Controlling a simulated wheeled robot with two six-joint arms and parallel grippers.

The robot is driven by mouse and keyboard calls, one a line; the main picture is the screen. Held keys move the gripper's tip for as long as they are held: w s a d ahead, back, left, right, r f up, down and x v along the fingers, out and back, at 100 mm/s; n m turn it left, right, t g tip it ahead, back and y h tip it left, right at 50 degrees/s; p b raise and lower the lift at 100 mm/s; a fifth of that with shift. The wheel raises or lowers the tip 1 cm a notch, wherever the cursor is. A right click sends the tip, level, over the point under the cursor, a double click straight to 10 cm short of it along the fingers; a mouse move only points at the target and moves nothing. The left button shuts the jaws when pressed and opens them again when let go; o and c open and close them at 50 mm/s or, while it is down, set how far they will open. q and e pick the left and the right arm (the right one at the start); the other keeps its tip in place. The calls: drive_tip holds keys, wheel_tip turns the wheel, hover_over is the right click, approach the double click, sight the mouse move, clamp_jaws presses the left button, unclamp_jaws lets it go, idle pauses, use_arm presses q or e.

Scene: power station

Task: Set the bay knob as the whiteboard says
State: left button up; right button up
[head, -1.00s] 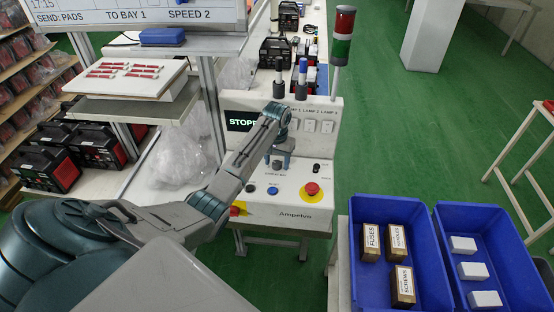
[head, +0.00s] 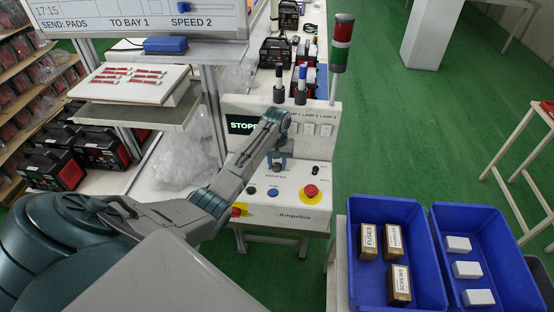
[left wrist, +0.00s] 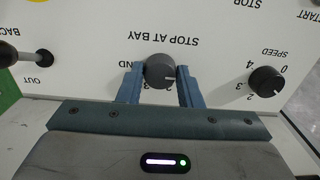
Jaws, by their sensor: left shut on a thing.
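The whiteboard (head: 140,18) at the upper left of the head view reads "SEND: PADS TO BAY 1 SPEED 2". The bay knob (left wrist: 159,71) is a dark round knob under the words "STOP AT BAY" on the white control panel (head: 290,212). My left gripper (left wrist: 160,80) has a blue finger on each side of it and is shut on it; it also shows at the panel in the head view (head: 279,165). A short white mark shows on the knob's face; which number it points at I cannot tell. My right gripper is out of view.
The speed knob (left wrist: 266,81) and a black lever (left wrist: 22,55) flank the bay knob in the wrist view. A red emergency button (head: 311,190) and a blue button (head: 273,192) sit low on the panel. The panel's display (head: 243,126) starts "STOP". Blue crates (head: 375,292) stand right.

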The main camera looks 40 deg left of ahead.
sight(277, 165)
use_arm(q)
drive_tip(key=o, duration=1)
drive_tip(key=shift+r+b, duration=1.85)
drive_tip(key=shift+r, duration=3.6)
